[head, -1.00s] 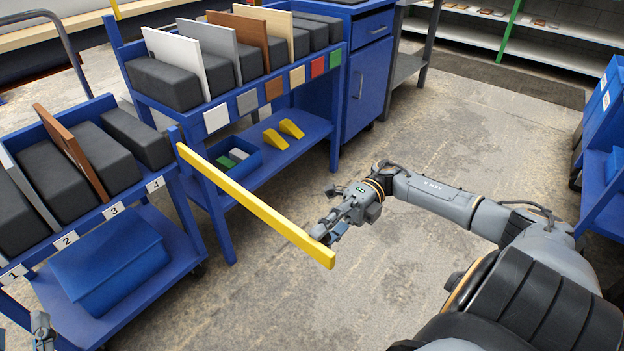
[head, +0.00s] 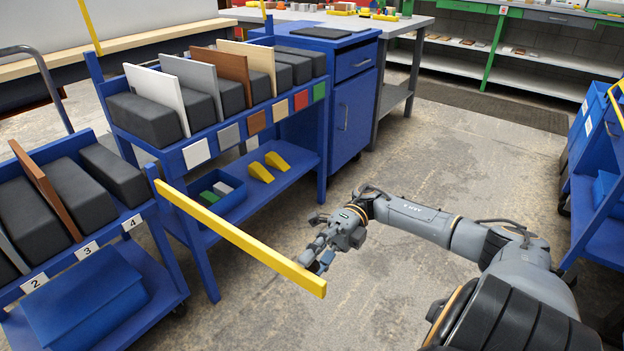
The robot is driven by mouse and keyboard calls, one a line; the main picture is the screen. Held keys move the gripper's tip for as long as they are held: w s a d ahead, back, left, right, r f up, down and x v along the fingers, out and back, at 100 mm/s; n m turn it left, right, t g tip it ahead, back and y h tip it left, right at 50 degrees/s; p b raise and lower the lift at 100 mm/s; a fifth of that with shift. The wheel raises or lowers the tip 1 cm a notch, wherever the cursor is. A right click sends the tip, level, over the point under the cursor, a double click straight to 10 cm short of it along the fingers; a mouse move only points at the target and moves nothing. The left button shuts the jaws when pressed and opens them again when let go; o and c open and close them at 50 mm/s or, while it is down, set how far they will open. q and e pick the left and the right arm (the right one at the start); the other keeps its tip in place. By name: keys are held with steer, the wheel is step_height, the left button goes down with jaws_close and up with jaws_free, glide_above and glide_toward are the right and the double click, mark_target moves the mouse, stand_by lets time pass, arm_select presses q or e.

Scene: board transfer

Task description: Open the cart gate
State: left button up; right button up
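The yellow gate bar (head: 235,236) is fixed at one end to a blue post (head: 153,178) at the near left corner of the middle blue cart (head: 245,120). It sticks out from the cart's front at an angle, over the floor. My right gripper (head: 318,256) is at the bar's free end, on its far side. The bar hides part of the fingers, so I cannot tell if they are shut on it. My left gripper is out of view.
The middle cart holds dark blocks and upright boards. A blue cart (head: 160,295) with number tags stands at the left. Another blue cart (head: 590,220) stands at the right edge. Concrete floor (head: 450,170) is free between them.

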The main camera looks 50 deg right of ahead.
steer(key=w+d, duration=0.1)
steer(key=d, duration=0.6)
steer(key=shift+d, duration=0.2)
stand_by(0.6)
